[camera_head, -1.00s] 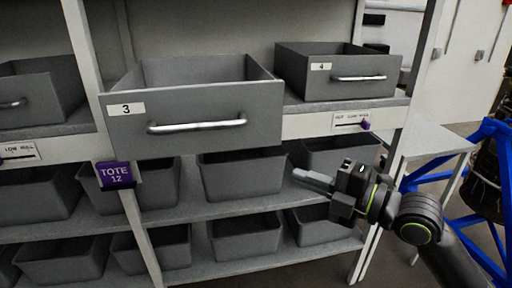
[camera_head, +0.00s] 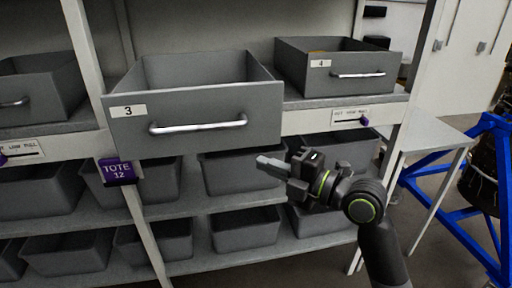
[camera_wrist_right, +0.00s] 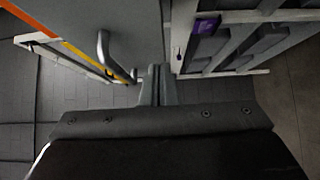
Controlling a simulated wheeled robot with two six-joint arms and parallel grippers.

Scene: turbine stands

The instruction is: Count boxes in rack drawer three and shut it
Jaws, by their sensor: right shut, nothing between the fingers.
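Drawer three (camera_head: 250,130), a grey box with a white "3" label, is pulled out of the rack toward me. Its silver bar handle (camera_head: 198,125) runs across the front. The part of its inside that shows has no boxes in it; the floor near the front is hidden behind the front panel. My right gripper (camera_head: 272,166) is shut and empty, below and right of the handle, apart from it. In the right wrist view the shut fingers (camera_wrist_right: 158,82) point ahead, right of a silver handle (camera_wrist_right: 103,55). My left gripper is out of view.
Drawer four (camera_head: 345,90) sits at the right on the same shelf, and another drawer (camera_head: 40,98) is at the left. Grey totes (camera_head: 245,172) fill the lower shelves. A rack post (camera_head: 88,60) stands left of drawer three. A blue stand (camera_head: 440,215) is at the right.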

